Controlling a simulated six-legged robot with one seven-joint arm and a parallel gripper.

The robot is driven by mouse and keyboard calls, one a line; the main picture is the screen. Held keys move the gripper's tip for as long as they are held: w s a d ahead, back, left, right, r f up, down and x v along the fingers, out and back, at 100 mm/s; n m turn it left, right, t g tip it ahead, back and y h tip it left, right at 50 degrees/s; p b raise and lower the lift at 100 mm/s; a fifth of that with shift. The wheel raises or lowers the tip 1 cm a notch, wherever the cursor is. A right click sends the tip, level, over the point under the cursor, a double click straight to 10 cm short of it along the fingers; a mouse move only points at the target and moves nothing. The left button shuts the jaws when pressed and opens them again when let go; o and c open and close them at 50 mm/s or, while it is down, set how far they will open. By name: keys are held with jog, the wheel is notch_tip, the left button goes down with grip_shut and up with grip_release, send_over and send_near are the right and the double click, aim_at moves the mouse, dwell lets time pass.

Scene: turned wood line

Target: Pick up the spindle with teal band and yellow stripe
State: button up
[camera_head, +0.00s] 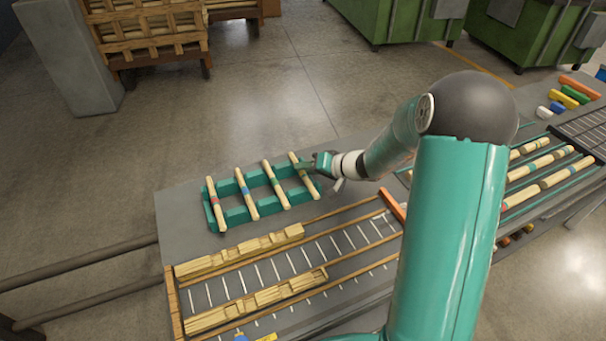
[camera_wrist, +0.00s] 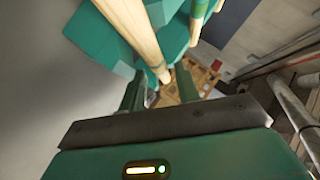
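Several pale wooden spindles lie side by side across a teal rack (camera_head: 237,215). The rightmost spindle (camera_head: 311,184) has a dark greenish band partly beside my gripper; I cannot make out a yellow stripe on it. My gripper (camera_head: 311,166) is at this spindle's right side, near its middle. In the wrist view my gripper (camera_wrist: 161,88) has its two fingers apart, with a plain spindle (camera_wrist: 138,30) running down to the gap between them. I cannot tell whether the fingers touch it. Another spindle (camera_wrist: 196,30) with a greenish band shows beyond.
The rack's other spindles include a red-banded one (camera_head: 215,203) and a blue-banded one (camera_head: 246,192). Notched wooden rails (camera_head: 240,250) lie in front. More banded spindles (camera_head: 540,163) lie on the right. Grey bench top (camera_head: 178,220) is bare left of the rack.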

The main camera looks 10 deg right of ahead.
grip_shut()
jog(key=shift+r, duration=0.1)
